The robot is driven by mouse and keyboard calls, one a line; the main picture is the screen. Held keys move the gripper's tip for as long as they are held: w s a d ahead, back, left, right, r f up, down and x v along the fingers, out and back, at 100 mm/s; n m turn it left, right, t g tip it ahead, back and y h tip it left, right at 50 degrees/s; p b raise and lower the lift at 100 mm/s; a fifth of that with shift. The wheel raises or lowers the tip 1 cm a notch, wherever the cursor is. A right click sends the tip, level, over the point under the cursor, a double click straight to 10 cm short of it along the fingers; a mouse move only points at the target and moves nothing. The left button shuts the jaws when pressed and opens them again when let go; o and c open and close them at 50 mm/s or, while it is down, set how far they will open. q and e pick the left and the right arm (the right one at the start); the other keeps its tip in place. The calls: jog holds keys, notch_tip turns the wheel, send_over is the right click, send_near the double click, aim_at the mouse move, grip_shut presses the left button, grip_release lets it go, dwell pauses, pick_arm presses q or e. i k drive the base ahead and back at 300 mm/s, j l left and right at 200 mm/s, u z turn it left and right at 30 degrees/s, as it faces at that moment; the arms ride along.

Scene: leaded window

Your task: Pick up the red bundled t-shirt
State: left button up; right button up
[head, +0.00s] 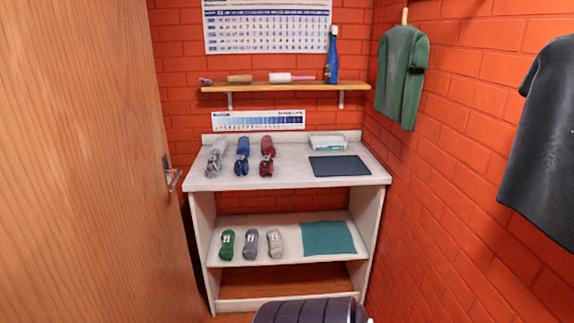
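The red bundled t-shirt (267,147) lies on the white top of the shelf unit (290,178), the rightmost of three rolled bundles in a row. It is a dark red roll pointing from back to front, with a bunched, darker near end. The blue bundle (242,148) lies just to its left, with a small gap between them. A grey bundle (217,151) lies left of the blue one. Nothing covers the red bundle. Neither of my grippers shows in the head view.
A dark mat (339,166) and a white box (327,142) are right of the red bundle. Green and grey bundles and a teal mat (328,238) occupy the lower shelf. A wooden door (85,160) stands close on the left. Shirts hang on the right brick wall.

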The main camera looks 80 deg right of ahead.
aim_at(267, 166)
jog(key=z, duration=2.25)
